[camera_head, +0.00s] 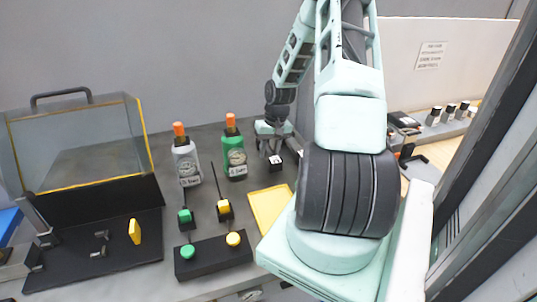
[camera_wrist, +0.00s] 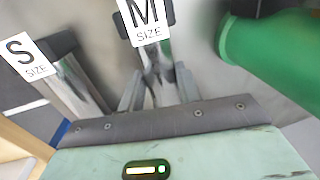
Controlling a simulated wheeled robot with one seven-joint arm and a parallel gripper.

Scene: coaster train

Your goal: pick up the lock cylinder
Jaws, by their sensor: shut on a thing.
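My gripper (camera_head: 271,133) is at the back of the grey table, right of the green bottle. In the wrist view its fingers (camera_wrist: 157,84) are shut on a shiny metal piece (camera_wrist: 152,58) with a black end and a white "M SIZE" label. A similar "S SIZE" piece (camera_wrist: 75,80) stands beside it, apart from the fingers. I cannot tell whether the held piece is the lock cylinder, or whether it is clear of the table. Small metal parts (camera_head: 98,252) lie on the black mat at the left, next to a yellow piece (camera_head: 135,231).
A green bottle (camera_head: 234,157) is close to my gripper; it also shows in the wrist view (camera_wrist: 265,55). A clear-lidded case (camera_head: 82,92) stands left.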

